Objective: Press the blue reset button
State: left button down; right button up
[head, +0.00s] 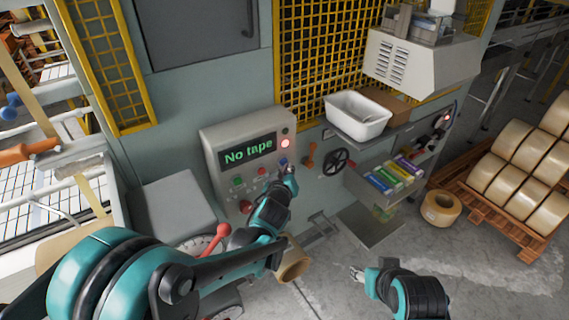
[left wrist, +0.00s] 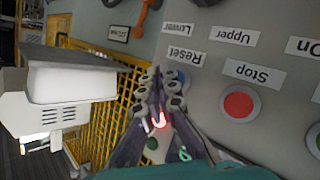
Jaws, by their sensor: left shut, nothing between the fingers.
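The blue reset button (head: 283,161) is on the grey control panel (head: 212,150), at the right below the screen. My left gripper (head: 290,174) is shut and empty, with its tips close in front of the button. In the left wrist view the fingers (left wrist: 160,78) stand beside the upside-down "Reset" label (left wrist: 185,55) and partly cover the blue button (left wrist: 181,76). I cannot tell whether they touch it. My right gripper (head: 357,272) hangs low over the floor, away from the panel; its jaw opening is unclear.
The screen (head: 248,151) reads "No tape" and a red lamp (head: 285,143) glows. A red stop button (left wrist: 238,103) is near the reset button. An orange lever (head: 310,156), a black handwheel (head: 336,161) and a white bin (head: 357,116) are to the right.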

pick_arm(q)
jog(key=shift+w+a, duration=0.35)
jog(key=shift+w, duration=0.1)
dwell(0.8)
jog(key=shift+s+d, duration=0.55)
jog(key=shift+s, duration=0.2)
jog(key=s+d, duration=0.1)
jog(key=s, duration=0.1)
jog(key=s+d, duration=0.2)
jog(key=shift+b, duration=0.3)
jog(key=shift+f, duration=0.1)
dwell(0.9)
